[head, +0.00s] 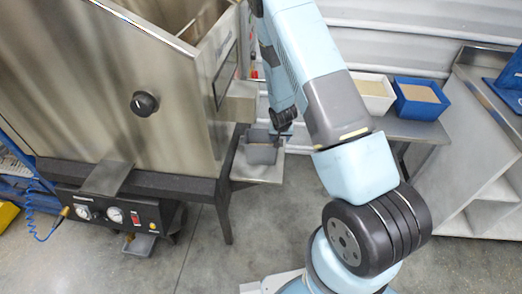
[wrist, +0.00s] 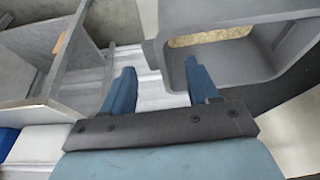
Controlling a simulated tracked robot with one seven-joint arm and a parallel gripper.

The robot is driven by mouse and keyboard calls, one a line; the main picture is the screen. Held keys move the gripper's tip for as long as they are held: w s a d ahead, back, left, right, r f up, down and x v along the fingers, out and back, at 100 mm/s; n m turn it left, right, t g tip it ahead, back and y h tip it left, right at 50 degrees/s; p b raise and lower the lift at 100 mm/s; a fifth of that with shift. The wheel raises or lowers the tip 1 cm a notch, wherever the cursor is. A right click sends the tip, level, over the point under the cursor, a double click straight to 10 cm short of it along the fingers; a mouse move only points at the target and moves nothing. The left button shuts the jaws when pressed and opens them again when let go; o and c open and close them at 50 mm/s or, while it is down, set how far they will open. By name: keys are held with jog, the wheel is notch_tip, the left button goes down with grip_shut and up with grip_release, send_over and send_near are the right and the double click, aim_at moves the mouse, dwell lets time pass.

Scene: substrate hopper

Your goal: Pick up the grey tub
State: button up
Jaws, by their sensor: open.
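The grey tub (head: 261,153) stands upright on a small shelf beside the metal hopper in the head view. It shows large at the upper right of the wrist view (wrist: 222,70), with a tan patch visible inside. My gripper (wrist: 160,78) is open and empty. In the wrist view one wall of the tub appears between its two blue fingers, with the right finger over the tub's opening and the left finger outside. I cannot tell how deep the fingers reach. In the head view my gripper (head: 278,136) is at the tub's right edge, partly hidden by my arm.
The metal hopper (head: 110,90) fills the left, with a black knob and a gauge panel (head: 115,214) below. A white tub (head: 374,95) and a blue tub (head: 420,98) with tan fill stand on a bench (head: 400,128) behind my arm. Open floor lies in front.

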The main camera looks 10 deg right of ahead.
jog(key=shift+x, duration=2.35)
jog(key=shift+d, duration=0.15)
grip_shut()
jog(key=shift+r, duration=0.1)
